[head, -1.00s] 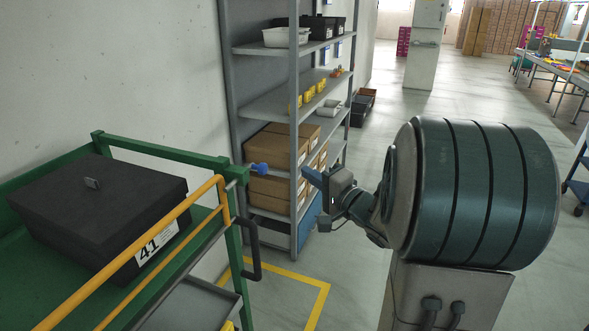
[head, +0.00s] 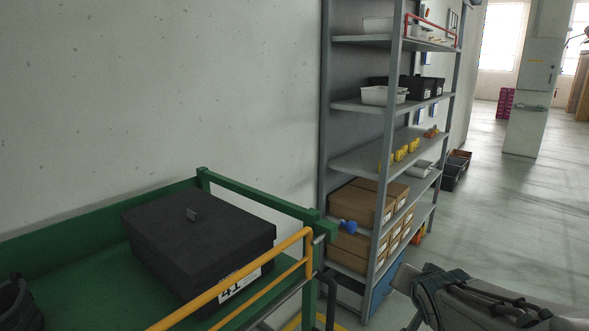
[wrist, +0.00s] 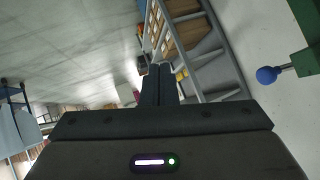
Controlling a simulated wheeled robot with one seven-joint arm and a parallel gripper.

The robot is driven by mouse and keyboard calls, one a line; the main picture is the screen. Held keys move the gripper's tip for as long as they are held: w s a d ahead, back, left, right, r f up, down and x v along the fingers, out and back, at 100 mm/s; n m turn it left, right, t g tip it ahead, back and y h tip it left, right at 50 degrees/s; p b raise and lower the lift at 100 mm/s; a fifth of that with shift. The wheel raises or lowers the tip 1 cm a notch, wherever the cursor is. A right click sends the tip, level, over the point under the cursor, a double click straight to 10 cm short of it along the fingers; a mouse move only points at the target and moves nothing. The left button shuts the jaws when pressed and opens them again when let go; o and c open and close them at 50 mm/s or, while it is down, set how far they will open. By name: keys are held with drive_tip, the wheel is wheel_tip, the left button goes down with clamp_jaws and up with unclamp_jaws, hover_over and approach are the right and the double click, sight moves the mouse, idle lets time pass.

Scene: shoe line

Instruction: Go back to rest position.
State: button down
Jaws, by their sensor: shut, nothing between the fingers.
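My gripper (wrist: 157,72) shows in the wrist view with its two fingers together and nothing between them. It points toward the open floor beside the grey shelf rack. A black box (head: 196,240) with a label reading 41 sits on the green cart (head: 75,222) at the left, apart from my arm.
The grey shelf rack (head: 359,158) stands against the wall, holding brown boxes (head: 356,202) and bins. A yellow rail (head: 262,268) edges the cart. A blue knob (wrist: 267,75) juts from a green post. Free floor (head: 505,215) lies to the right.

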drive_tip(key=s+a+f+n+g+y, duration=0.1)
drive_tip(key=s+a+f+n+g, duration=0.1)
drive_tip(key=s, duration=0.6)
drive_tip(key=s+a+f+n+g+y, duration=0.1)
drive_tip(key=s+a+f+n+g, duration=0.1)
drive_tip(key=s+a+n+g, duration=0.3)
drive_tip(key=s+a, duration=0.2)
drive_tip(key=s, duration=0.1)
drive_tip(key=shift+s, duration=0.1)
